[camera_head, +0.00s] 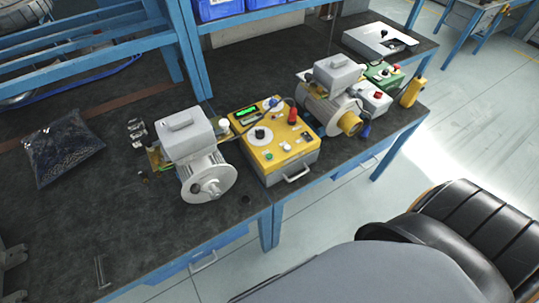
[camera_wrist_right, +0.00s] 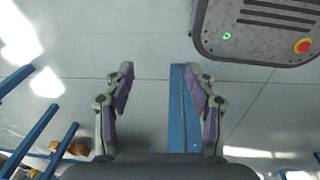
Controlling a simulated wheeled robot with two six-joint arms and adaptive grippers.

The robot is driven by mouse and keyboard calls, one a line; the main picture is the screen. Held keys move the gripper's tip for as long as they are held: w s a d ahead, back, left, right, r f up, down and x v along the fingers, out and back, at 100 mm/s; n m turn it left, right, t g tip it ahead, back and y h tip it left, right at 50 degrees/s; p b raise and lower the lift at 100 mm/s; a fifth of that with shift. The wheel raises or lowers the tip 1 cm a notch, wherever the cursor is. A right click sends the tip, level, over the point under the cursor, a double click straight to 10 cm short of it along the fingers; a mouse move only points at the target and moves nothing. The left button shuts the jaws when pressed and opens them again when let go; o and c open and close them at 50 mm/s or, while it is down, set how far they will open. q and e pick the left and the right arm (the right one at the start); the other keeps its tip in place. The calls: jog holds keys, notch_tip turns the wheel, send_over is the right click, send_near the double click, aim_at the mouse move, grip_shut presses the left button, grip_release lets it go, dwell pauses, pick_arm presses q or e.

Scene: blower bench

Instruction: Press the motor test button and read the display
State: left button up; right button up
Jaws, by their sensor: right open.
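A yellow-topped test box (camera_head: 270,135) sits on the dark bench between two motors in the head view. Its small display (camera_head: 247,112) is lit green, but the text is too small to read. The panel carries a black knob, a red part and several small buttons; I cannot tell which is the motor test button. My right gripper (camera_wrist_right: 160,72) is open and empty in its wrist view, over the floor, with no test box in that view. A grey part at the left edge of the head view looks like my left gripper (camera_head: 12,262); its jaws are unclear.
A grey motor (camera_head: 205,175) stands left of the box and another motor (camera_head: 335,90) stands right of it. A bag of small parts (camera_head: 62,148) lies at left. Blue shelf posts rise behind. The bench front left is mostly clear.

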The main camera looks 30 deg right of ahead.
grip_shut()
dwell(1.3)
